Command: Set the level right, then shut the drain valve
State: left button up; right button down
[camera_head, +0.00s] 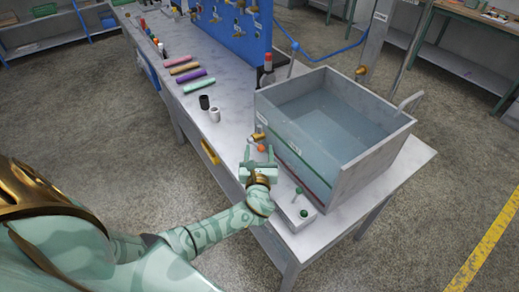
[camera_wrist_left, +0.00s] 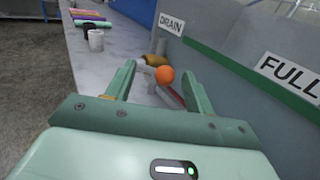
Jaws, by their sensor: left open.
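A grey open-topped tank (camera_head: 350,170) stands on the workbench, with water (camera_head: 325,118) inside, its surface below the rim. The tank's near side carries a DRAIN label (camera_wrist_left: 172,24), a FULL label (camera_wrist_left: 290,74) and a green stripe (camera_wrist_left: 225,62). Low on that side is the brass drain valve (camera_head: 258,136), with an orange ball (camera_wrist_left: 164,75) on its handle. My left gripper (camera_head: 259,156) is open at the valve. In the left wrist view the ball appears between its fingertips; I cannot tell whether they touch it. My right gripper is not in view.
A small white box with green-knobbed levers (camera_head: 298,205) sits right of my left gripper, beside the tank. A black cup (camera_head: 204,102), a white cup (camera_head: 214,115) and coloured rolls (camera_head: 198,85) lie farther left. A dark bottle (camera_head: 267,72) stands behind.

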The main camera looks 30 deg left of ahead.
pick_arm(q)
jog(key=shift+x, duration=0.95)
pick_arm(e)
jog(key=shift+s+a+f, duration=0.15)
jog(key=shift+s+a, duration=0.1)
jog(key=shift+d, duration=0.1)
